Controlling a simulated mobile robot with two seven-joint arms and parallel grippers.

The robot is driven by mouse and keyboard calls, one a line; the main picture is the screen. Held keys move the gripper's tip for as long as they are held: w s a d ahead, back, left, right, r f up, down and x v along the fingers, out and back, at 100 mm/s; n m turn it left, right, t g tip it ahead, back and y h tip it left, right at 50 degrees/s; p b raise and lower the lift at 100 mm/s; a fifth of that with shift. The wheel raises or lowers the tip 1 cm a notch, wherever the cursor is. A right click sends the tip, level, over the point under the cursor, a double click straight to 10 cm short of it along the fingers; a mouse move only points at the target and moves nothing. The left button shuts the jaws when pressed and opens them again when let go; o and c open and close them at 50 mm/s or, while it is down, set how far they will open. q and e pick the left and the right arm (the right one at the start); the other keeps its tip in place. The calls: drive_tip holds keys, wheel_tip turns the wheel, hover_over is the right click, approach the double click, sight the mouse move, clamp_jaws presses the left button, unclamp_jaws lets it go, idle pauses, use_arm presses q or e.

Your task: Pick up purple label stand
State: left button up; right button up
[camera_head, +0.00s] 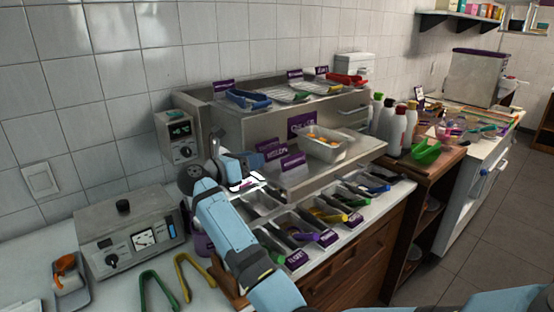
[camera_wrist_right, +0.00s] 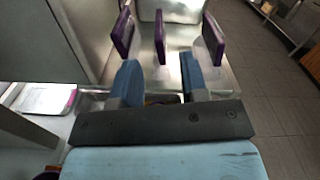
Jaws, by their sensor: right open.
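Several purple label stands show in the head view. One stands at the front of the middle steel shelf (camera_head: 293,162), with others behind it (camera_head: 302,123) and to its left (camera_head: 275,152). My right gripper (camera_head: 262,166) is at the left end of this shelf, partly hard to make out. In the right wrist view its two blue fingers (camera_wrist_right: 160,78) are apart with nothing between them. A thin purple stand (camera_wrist_right: 160,38) is ahead, lined up with the gap. One purple stand (camera_wrist_right: 122,34) is beyond the left finger and another (camera_wrist_right: 213,40) beyond the right. My left gripper is out of view.
A steel pan (camera_head: 325,146) is on the middle shelf, right of the stands. The upper shelf (camera_head: 305,98) holds trays and tongs. Topping bins with coloured-handled tongs (camera_head: 330,214) lie below. Bottles (camera_head: 395,132) stand at the right.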

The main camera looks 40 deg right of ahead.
sight(269, 160)
drive_tip(key=d, duration=0.2)
drive_tip(key=d+p, duration=0.1)
drive_tip(key=d, duration=0.3)
drive_tip(key=shift+w, duration=0.25)
clamp_jaws()
